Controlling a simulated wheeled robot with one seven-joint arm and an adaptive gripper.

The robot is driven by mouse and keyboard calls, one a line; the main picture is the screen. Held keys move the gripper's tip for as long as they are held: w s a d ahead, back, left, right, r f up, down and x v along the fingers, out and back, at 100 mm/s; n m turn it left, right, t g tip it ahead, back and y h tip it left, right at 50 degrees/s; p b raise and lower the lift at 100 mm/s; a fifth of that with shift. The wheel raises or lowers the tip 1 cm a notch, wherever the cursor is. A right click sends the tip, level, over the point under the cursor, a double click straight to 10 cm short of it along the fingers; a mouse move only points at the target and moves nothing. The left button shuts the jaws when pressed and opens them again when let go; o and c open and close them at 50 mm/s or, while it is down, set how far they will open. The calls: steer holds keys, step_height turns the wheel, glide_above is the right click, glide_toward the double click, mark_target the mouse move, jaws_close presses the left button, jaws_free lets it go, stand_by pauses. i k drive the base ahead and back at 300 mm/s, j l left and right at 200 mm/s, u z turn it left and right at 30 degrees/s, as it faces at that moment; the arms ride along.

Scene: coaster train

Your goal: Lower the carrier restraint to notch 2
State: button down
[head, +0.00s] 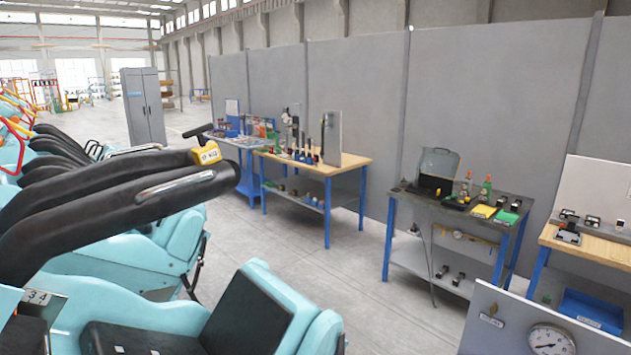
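A black padded restraint bar (100,208) reaches from the left edge over a turquoise train seat in the head view. It is raised well above the seat (270,310). A grey metal handle (175,184) runs along its side, and a yellow tag (206,153) sits near its end; I cannot read the tag surely. A small plate with numbers (38,297) is at the lower left, beside the seat. I cannot tell which notch the bar is at. My gripper is not in view.
More turquoise seats with black restraints (60,150) stand behind at the left. Workbenches with tools (465,205) line the grey partition at the right. A panel with a round gauge (551,340) is at the lower right. Concrete floor between train and benches is clear.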

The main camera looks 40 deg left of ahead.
mark_target(128, 191)
steer(key=k+u, duration=0.1)
steer(key=u, duration=2.1)
